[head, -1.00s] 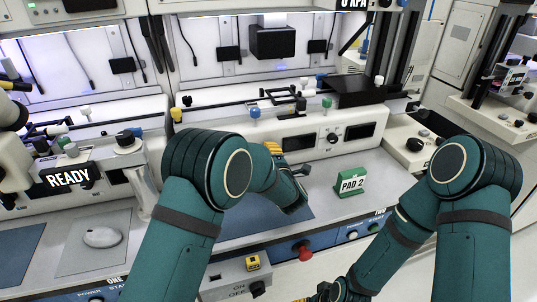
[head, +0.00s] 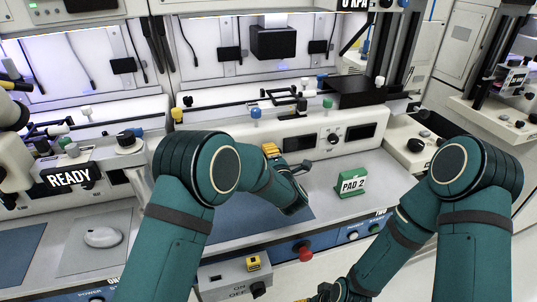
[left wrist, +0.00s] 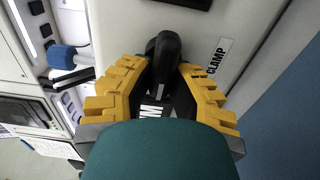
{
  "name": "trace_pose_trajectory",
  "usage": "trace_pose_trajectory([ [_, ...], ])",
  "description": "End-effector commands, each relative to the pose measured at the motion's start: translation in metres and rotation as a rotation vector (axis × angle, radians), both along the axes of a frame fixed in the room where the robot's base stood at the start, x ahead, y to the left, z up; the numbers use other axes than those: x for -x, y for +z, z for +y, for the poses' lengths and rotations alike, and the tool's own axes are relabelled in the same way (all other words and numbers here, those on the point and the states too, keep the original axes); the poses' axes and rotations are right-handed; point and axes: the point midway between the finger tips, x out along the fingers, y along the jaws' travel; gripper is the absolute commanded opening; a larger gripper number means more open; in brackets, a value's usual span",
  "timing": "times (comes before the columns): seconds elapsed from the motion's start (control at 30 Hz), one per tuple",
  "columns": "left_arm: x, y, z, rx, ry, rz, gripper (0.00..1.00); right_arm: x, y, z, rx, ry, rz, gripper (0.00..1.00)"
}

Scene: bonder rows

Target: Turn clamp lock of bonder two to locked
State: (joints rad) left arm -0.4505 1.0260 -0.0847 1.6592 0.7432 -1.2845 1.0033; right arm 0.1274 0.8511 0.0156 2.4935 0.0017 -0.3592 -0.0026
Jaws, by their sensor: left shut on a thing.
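In the left wrist view the black clamp lock handle (left wrist: 165,62) stands between the yellow fingers of my left gripper (left wrist: 160,80), beside the word CLAMP on the pale panel. The gripper is shut on it. In the head view my left gripper (head: 271,151) is at the front panel of bonder two (head: 352,132), behind the green PAD 2 sign's left side. My left arm hides the handle there, so its turn is hard to read.
The green PAD 2 sign (head: 351,185) stands on the bench right of my left gripper. A red knob (head: 304,251) and a switch box with a yellow part (head: 252,263) are at the front. The READY sign (head: 69,179) and a mouse (head: 102,237) are at left.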

Motion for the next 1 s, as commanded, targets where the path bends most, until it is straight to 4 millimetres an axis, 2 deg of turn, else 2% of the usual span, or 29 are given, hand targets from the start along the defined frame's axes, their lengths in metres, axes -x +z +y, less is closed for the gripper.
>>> trace_pose_trajectory([
  [0.03, -0.001, 0.003, 0.000, 0.001, 0.001, -0.007, 0.00, 0.000, 0.000, 0.000, 0.000, 0.000, 0.000, 0.61],
  [0.07, -0.001, 0.003, 0.000, 0.001, 0.001, -0.007, 0.30, 0.000, 0.000, 0.000, 0.000, 0.000, 0.000, 0.61],
  [0.1, -0.001, 0.003, 0.000, 0.001, 0.001, -0.007, 0.44, 0.000, 0.000, 0.000, 0.000, 0.000, 0.000, 0.61],
  [0.13, -0.001, 0.003, 0.000, 0.001, 0.001, -0.006, 0.48, 0.000, 0.000, 0.000, 0.000, 0.000, 0.000, 0.61],
  [0.43, 0.001, 0.001, 0.000, 0.000, 0.000, -0.001, 0.48, 0.000, 0.000, 0.000, 0.000, 0.000, 0.000, 0.61],
  [0.57, 0.009, 0.001, -0.004, 0.000, -0.002, 0.000, 0.48, 0.000, 0.000, 0.000, 0.000, 0.000, 0.000, 0.61],
  [1.0, 0.088, 0.001, -0.029, -0.002, -0.002, -0.003, 0.48, 0.000, 0.000, 0.000, 0.000, 0.000, 0.000, 0.61],
])
